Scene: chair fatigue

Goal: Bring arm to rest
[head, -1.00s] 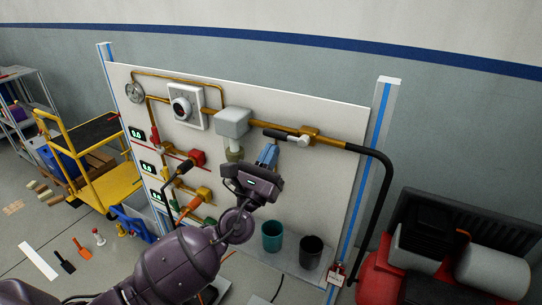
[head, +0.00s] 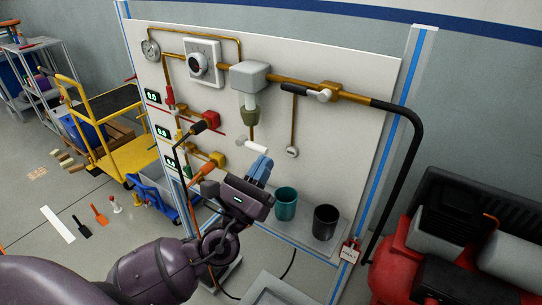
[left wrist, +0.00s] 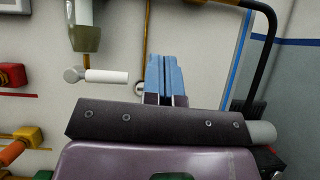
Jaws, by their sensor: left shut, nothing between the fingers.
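My left gripper (head: 260,170) is in front of the white panel (head: 340,120) in the head view, its blue fingers together with nothing between them. The fingers (left wrist: 163,78) also show closed in the left wrist view. A white cylindrical handle (head: 256,146) is just above and left of the fingertips in the head view; in the left wrist view the handle (left wrist: 106,76) lies to the left of the fingers, apart from them. My right gripper is not in view.
Brass pipes, a dial box (head: 204,62) and a grey filter housing (head: 249,76) are on the panel. A teal cup (head: 286,203) and a black cup (head: 325,222) stand on a shelf below. A red compressor (head: 395,262) is at right, a yellow cart (head: 125,160) at left.

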